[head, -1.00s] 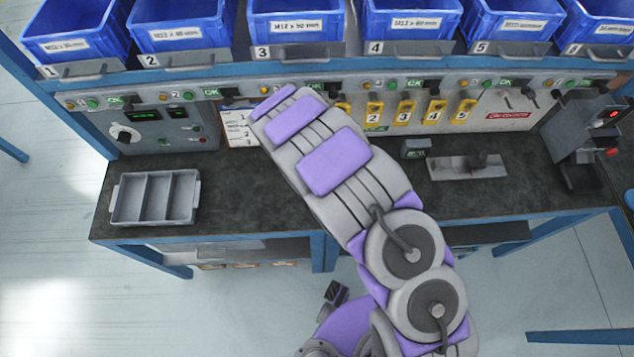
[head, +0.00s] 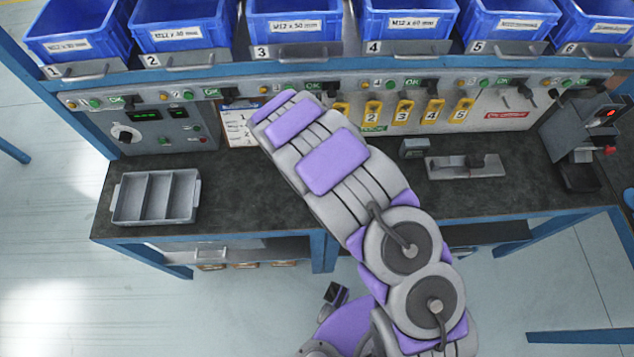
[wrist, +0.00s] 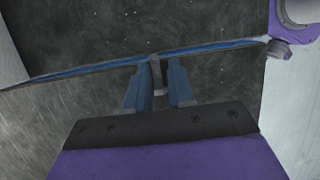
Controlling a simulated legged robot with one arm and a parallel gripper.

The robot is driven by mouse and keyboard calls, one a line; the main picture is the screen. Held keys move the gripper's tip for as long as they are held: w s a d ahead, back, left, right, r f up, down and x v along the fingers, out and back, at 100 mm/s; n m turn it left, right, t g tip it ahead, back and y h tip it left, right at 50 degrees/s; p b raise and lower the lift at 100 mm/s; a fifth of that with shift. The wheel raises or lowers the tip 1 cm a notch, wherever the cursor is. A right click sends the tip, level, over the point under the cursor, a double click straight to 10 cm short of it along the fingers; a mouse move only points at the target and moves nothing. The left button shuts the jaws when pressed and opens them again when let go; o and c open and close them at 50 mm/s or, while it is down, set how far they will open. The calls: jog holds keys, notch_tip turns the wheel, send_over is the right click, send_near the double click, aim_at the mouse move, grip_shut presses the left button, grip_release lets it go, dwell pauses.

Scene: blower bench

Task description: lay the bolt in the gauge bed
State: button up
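A small grey metal piece, which looks like the bolt (wrist: 157,76), stands between the two blue fingers of my gripper (wrist: 160,84) in the wrist view. The fingers sit close on either side of it, and its upper end shows near their tips. In the head view my arm hides the gripper and the bolt. A low grey fixture (head: 446,169) with a dark part on top lies on the right half of the bench in the head view. It looks like the gauge bed, and it is apart from my visible arm links.
The dark bench (head: 245,200) holds a grey three-compartment tray (head: 155,197) at left. A small display box (head: 414,147) stands beside the fixture, and a dark device (head: 583,145) stands at far right. Blue bins (head: 298,22) line the shelf above. Bench surface right of the tray is clear.

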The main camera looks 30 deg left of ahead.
jog(key=shift+f, duration=0.1)
jog(key=shift+w+a+r, duration=0.1)
jog(key=shift+w+r, duration=0.05)
jog(key=shift+r, duration=0.05)
jog(key=p+v, duration=0.2)
jog(key=v, duration=1)
jog(key=shift+a+p, duration=0.15)
jog(key=shift+p, duration=0.25)
